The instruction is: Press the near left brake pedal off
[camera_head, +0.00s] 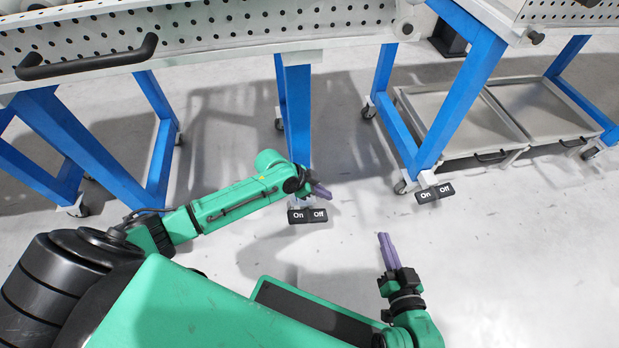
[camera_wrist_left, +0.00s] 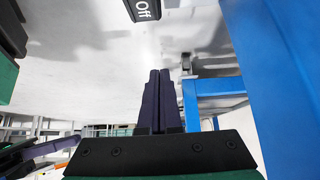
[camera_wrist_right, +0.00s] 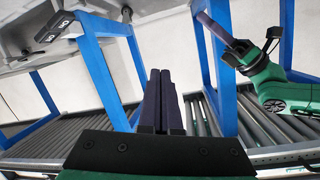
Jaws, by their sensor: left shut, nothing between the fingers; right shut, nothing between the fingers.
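The near left brake pedal (camera_head: 307,216) is a black two-part pedal marked "On" on the left and "Off" on the right, at the foot of a blue table leg. Its "Off" part (camera_wrist_left: 142,10) also shows at the top edge of the left wrist view. My left gripper (camera_head: 326,193) is shut and empty. It appears just above and right of the "Off" half in the head view, apart from it in the left wrist view. My right gripper (camera_head: 384,238) is shut and empty, over open floor to the right of the pedal.
A second On/Off pedal (camera_head: 435,193) sits by the right table's leg. Blue legs (camera_head: 298,115) on casters stand behind my left gripper. The floor (camera_head: 500,260) in front is clear.

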